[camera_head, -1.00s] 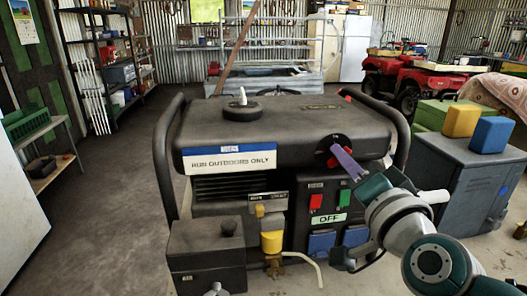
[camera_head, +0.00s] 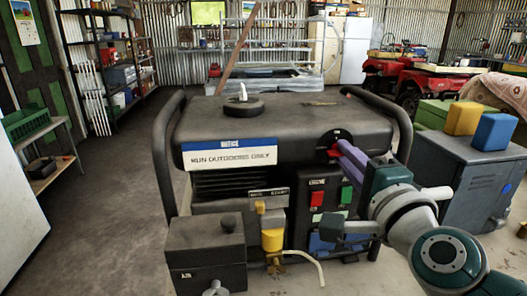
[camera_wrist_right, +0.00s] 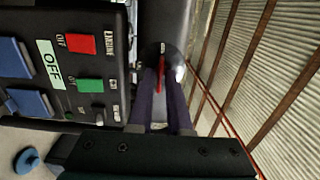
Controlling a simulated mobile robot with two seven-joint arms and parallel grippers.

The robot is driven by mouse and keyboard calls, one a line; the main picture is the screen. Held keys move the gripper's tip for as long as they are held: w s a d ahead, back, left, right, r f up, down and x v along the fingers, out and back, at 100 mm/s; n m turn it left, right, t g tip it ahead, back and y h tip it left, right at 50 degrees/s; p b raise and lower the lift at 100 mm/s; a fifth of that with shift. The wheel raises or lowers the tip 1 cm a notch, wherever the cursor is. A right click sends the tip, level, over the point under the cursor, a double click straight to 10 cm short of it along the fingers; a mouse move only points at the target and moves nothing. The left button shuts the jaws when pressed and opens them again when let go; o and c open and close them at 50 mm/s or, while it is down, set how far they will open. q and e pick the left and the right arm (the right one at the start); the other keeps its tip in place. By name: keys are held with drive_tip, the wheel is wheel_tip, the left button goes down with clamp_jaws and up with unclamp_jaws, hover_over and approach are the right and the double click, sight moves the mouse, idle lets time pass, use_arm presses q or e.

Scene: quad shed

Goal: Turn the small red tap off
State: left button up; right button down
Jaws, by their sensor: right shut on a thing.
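The small red tap (camera_head: 333,153) is on a round black plate at the right end of the generator's dark tank (camera_head: 290,125). In the right wrist view its red lever (camera_wrist_right: 160,80) lies between the purple fingers of my right gripper (camera_wrist_right: 161,88). In the head view my right gripper (camera_head: 343,151) reaches the tap from the right and is shut on it. The fingers hide part of the tap in the head view. My left gripper is not in view.
Below the tap are a red switch (camera_head: 317,199), a green switch (camera_head: 346,194) and blue socket covers (camera_head: 320,244). A black frame bar (camera_head: 402,135) stands to the right. A yellow cup (camera_head: 272,239) and a black box (camera_head: 206,254) are at the lower front.

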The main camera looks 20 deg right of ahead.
idle(0.5)
drive_tip(key=c, duration=0.9)
unclamp_jaws()
drive_tip(key=shift+o, duration=0.2)
drive_tip(key=v, duration=1)
drive_tip(key=shift+b, duration=0.4)
drive_tip(key=shift+w+a, duration=0.1)
drive_tip(key=shift+a, duration=0.05)
